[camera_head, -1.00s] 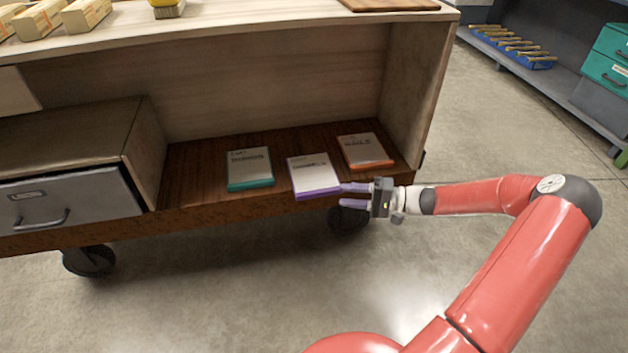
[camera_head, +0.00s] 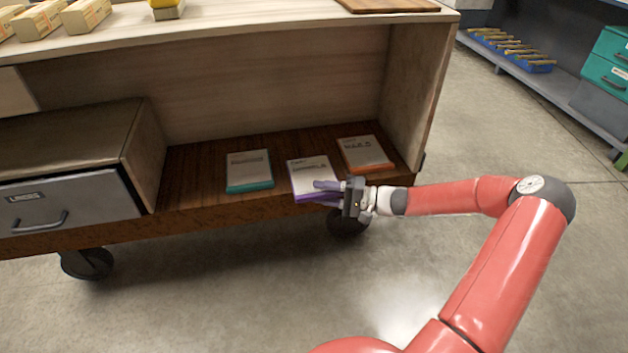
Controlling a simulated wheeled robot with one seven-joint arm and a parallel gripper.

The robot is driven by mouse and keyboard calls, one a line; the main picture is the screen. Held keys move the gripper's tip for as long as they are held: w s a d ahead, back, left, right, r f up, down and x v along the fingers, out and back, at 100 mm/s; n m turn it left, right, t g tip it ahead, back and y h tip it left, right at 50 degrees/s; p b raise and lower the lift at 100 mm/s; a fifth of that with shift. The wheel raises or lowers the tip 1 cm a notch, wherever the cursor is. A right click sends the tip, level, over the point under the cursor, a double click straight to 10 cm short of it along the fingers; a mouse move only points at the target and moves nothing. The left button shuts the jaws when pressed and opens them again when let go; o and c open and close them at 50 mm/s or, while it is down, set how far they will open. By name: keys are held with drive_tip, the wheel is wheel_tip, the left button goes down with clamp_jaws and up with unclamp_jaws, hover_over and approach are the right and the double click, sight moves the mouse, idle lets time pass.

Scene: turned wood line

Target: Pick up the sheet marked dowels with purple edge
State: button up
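The white sheet with the purple edge (camera_head: 308,172) lies flat on the brown lower shelf of the cart, in the middle of three similar items. My gripper (camera_head: 329,193) reaches in from the right at its front right corner. One purple-grey finger overlaps the sheet's face in the picture; the other shows lower, by its front edge, and is partly hidden. The fingers look spread apart, and I cannot tell whether they touch the sheet. The print on the sheet is too small to read surely.
A teal-edged sheet (camera_head: 249,170) lies to the left and an orange-edged sheet (camera_head: 365,154) to the right behind. A grey drawer (camera_head: 75,207) closes off the shelf's left. The cart's right side panel (camera_head: 420,88) stands close to my gripper. The floor in front is clear.

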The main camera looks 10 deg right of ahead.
clamp_jaws()
wheel_tip(320, 180, up, 20)
drive_tip(key=p, duration=0.3)
drive_tip(key=s+a+f+m+t+h+p, duration=0.1)
drive_tip(key=s+f+m+t+p, duration=0.1)
drive_tip(key=f, duration=1.4)
drive_tip(key=s+t+p, duration=0.1)
drive_tip(key=s+p, duration=0.1)
drive_tip(key=p, duration=0.1)
drive_tip(key=shift+a+f+h, duration=0.2)
drive_tip(key=shift+f+h, duration=0.15)
drive_tip(key=shift+h, duration=0.05)
